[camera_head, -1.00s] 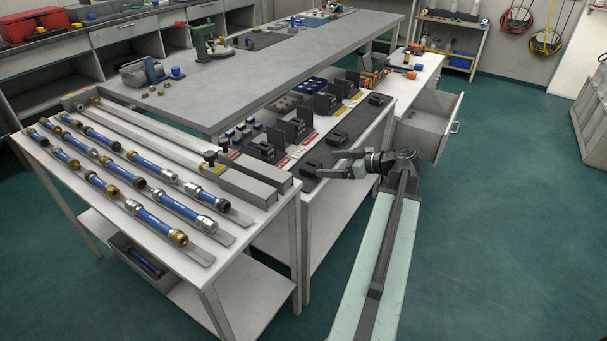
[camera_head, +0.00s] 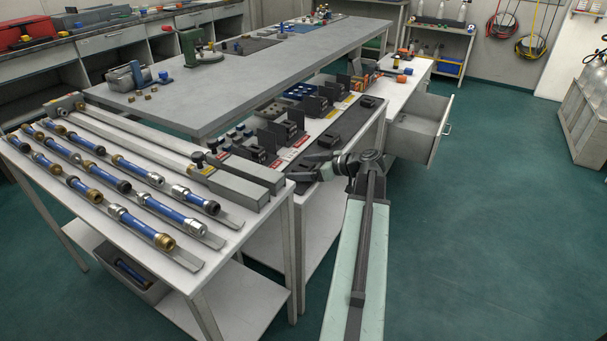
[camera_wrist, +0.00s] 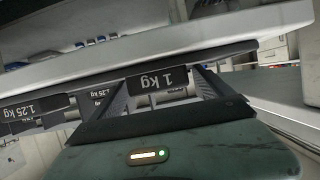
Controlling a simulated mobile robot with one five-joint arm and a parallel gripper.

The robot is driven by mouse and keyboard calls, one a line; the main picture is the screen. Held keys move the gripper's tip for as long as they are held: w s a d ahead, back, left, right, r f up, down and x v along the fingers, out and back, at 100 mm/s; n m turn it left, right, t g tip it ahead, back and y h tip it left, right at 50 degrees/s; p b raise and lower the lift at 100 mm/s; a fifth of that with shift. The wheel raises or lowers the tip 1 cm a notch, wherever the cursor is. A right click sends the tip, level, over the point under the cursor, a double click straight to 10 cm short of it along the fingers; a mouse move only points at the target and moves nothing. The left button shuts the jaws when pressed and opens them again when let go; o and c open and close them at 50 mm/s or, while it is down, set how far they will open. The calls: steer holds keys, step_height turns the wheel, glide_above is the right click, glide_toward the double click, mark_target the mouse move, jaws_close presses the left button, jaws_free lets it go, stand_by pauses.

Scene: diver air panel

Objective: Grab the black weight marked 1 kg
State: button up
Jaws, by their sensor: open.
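The black weight marked 1 kg (camera_wrist: 157,79) shows in the wrist view with its label upside down. It appears between the two fingers of my gripper (camera_wrist: 162,92), which are open with a gap on each side. I cannot tell whether it lies inside the jaws or just beyond their tips. In the head view my gripper (camera_head: 317,165) reaches left over the near part of the dark mat on the narrow white bench. Black weights (camera_head: 330,138) lie along this mat, but their marks are too small to read there.
Weights marked 1.25 kg (camera_wrist: 35,107) show at the left in the wrist view. Black holders (camera_head: 296,130) stand behind the mat. A white table with blue hose pieces (camera_head: 138,222) is at the left. An open drawer (camera_head: 420,125) juts out beyond my arm.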

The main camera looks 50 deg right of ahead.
mark_target(303, 166)
steer(key=shift+r, duration=0.1)
jaws_close()
step_height(303, 166, up, 4)
steer(key=p, duration=0.3)
steer(key=shift+p, duration=0.4)
steer(key=s+d+r+p, duration=0.1)
steer(key=s+d, duration=0.9)
steer(key=d, duration=0.2)
steer(key=shift+d, duration=0.25)
